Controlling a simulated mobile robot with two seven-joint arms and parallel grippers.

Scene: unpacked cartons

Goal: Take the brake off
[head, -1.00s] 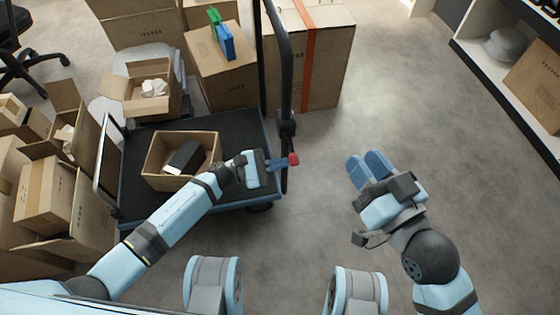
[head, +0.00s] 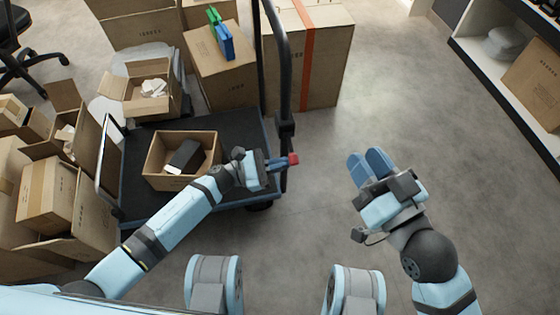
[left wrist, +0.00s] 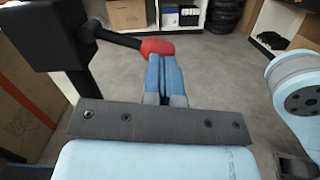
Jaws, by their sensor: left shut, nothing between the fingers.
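The brake lever is a dark bar (left wrist: 118,38) with a red knob (left wrist: 157,47), joined to a black housing (left wrist: 35,35) on the cart's upright. In the head view the red knob (head: 293,159) shows at the cart's near right corner, by the black handle post (head: 287,90). My left gripper (head: 281,162) is shut and empty, with its blue fingertips (left wrist: 163,62) right at the knob's near side; whether they touch it is unclear. My right gripper (head: 368,160) hangs over bare floor to the right, holding nothing visible; its jaw gap is unclear.
The dark cart deck (head: 237,130) carries an open carton (head: 150,165) with a dark item inside. Tall cartons (head: 325,60) stand behind, and more open cartons (head: 50,190) crowd the left. A white shelf (head: 490,70) is at the right. The middle floor is clear.

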